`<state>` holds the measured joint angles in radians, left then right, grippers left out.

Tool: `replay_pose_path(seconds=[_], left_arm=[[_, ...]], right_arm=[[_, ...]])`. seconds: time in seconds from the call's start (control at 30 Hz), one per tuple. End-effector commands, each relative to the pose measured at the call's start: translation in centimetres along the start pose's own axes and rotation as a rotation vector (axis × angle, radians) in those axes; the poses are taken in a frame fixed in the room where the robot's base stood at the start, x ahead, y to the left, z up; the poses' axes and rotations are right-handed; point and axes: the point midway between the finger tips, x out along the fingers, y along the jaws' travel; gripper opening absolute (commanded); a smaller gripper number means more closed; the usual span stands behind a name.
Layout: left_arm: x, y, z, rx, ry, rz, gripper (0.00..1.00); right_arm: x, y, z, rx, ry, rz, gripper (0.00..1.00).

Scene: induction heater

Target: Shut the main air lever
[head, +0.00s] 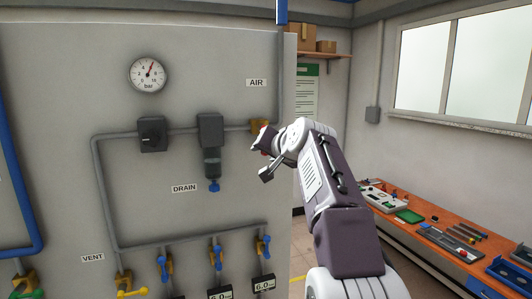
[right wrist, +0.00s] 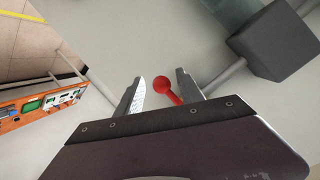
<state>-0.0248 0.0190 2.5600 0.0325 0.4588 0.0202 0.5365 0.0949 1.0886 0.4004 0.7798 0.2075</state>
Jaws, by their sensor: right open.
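The main air lever (right wrist: 167,88) is red with a round knob end. In the right wrist view it lies between the two open fingers of my right gripper (right wrist: 160,92), and I see gaps on both sides. In the head view my right gripper (head: 261,157) is at the panel just below the AIR label (head: 256,83). My left gripper is not in view.
The grey panel (head: 60,110) carries a pressure gauge (head: 148,74), a regulator (head: 152,134), a filter unit (head: 211,130) with a blue drain knob, and several small valves below. An orange workbench (head: 455,237) with tools and parts stands at the right.

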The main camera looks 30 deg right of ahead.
Motion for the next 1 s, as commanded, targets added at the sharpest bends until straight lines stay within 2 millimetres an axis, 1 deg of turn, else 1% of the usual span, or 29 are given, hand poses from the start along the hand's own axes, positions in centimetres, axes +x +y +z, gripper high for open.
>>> replay_pose_path(seconds=[0.07,0.13,0.3,0.4,0.5,0.63,1.0], left_arm=[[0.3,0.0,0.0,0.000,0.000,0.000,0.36],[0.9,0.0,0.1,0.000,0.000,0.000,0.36],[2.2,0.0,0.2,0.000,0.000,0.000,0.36],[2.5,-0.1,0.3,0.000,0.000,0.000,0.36],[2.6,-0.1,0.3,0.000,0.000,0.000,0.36],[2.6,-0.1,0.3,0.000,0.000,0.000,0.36],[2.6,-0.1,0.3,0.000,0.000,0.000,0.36]], right_arm=[[-0.5,0.1,0.1,0.000,0.002,0.000,0.45],[-1.6,0.2,0.1,-0.001,0.005,-0.001,0.45],[-5.5,0.3,0.1,0.000,0.007,0.000,0.45],[-7.4,0.3,0.0,0.000,0.005,0.001,0.45],[-8.6,0.2,-0.1,0.001,0.004,0.000,0.45],[-9.1,0.2,-0.1,0.001,0.001,0.000,0.45],[-9.0,0.1,-0.1,0.001,0.001,0.000,0.45]])
